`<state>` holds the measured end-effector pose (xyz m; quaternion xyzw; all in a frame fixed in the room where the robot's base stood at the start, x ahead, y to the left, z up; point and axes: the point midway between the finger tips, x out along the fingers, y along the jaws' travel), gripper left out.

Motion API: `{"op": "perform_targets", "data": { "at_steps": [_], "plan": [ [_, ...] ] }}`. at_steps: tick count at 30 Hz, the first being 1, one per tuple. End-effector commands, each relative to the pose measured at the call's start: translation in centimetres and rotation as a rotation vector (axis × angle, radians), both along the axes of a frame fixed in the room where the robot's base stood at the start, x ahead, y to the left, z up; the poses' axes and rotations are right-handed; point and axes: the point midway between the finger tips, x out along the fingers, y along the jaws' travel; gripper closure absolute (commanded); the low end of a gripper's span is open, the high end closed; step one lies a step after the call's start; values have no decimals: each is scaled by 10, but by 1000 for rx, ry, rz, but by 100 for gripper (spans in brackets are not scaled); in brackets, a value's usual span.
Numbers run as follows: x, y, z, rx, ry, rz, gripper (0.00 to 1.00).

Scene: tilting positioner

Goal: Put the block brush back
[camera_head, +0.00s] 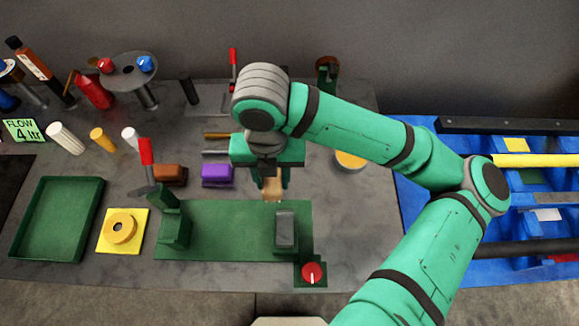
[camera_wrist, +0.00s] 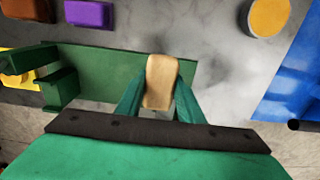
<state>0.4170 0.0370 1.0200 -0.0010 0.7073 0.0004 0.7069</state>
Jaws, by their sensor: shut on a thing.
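My gripper (camera_head: 271,181) is shut on a tan block (camera_wrist: 161,80), which looks like the block brush. In the wrist view the block sits between the two green fingers (camera_wrist: 159,98), its far end reaching past them. In the head view only the lower part of the tan block (camera_head: 272,189) shows below the gripper; the arm's end hides the rest. The block is above the back right part of the green positioner plate (camera_head: 225,222). I cannot tell its height or whether it touches anything.
A brown block (camera_head: 170,175) and a purple block (camera_head: 217,175) stand left of my gripper. A green tray (camera_head: 57,222) lies far left.

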Motion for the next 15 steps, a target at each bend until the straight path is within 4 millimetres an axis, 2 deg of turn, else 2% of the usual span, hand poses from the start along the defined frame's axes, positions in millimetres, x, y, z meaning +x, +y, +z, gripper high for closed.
{"op": "perform_targets", "data": {
  "at_steps": [6,9,15],
  "plan": [
    [40,-19,-23,0,2,-5,90],
    [52,-25,-41,0,3,-2,90],
    [70,-32,-63,1,1,-1,90]
  ]
}}
